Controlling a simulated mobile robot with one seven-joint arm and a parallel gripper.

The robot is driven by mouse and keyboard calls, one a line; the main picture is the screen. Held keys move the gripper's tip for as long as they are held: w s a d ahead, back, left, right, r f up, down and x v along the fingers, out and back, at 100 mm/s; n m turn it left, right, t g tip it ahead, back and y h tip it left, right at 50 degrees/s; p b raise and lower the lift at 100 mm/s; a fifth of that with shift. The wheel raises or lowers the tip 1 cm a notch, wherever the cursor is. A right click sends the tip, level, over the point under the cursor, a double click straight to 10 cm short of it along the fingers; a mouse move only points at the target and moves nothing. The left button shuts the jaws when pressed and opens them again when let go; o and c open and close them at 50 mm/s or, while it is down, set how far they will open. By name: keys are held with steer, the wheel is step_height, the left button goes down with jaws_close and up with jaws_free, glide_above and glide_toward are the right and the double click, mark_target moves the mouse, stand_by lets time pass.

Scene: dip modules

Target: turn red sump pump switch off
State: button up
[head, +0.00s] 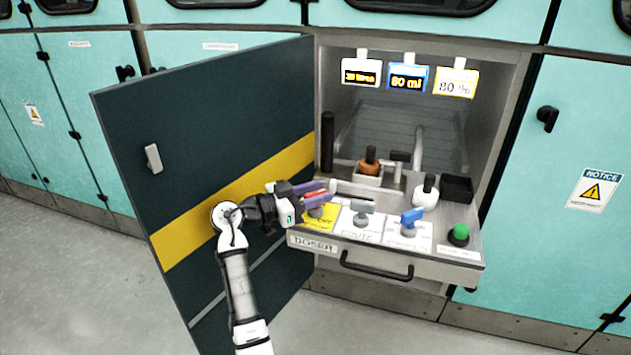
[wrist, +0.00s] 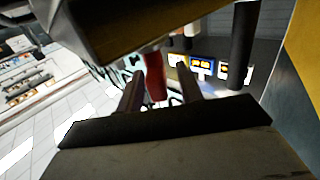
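The red switch handle (head: 316,195) is on the yellow plate (head: 318,222) at the left end of the panel. My gripper (head: 320,194) reaches it from the left, and its fingers partly hide the handle. In the wrist view the red handle (wrist: 155,75) stands between the two fingertips of my gripper (wrist: 161,88). Gaps show on both sides of it, so the gripper looks open around the handle. I cannot tell whether either finger touches it.
A grey switch (head: 362,212), a blue switch (head: 411,218) and a green button (head: 458,235) stand to the right. A drawer handle (head: 376,267) is below the panel. The open dark door (head: 200,140) stands left, behind my arm. Three displays hang above, including a blue-framed one (head: 407,80).

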mark_target(316, 192)
step_height(316, 192, up, 20)
steer(key=shift+p, duration=0.4)
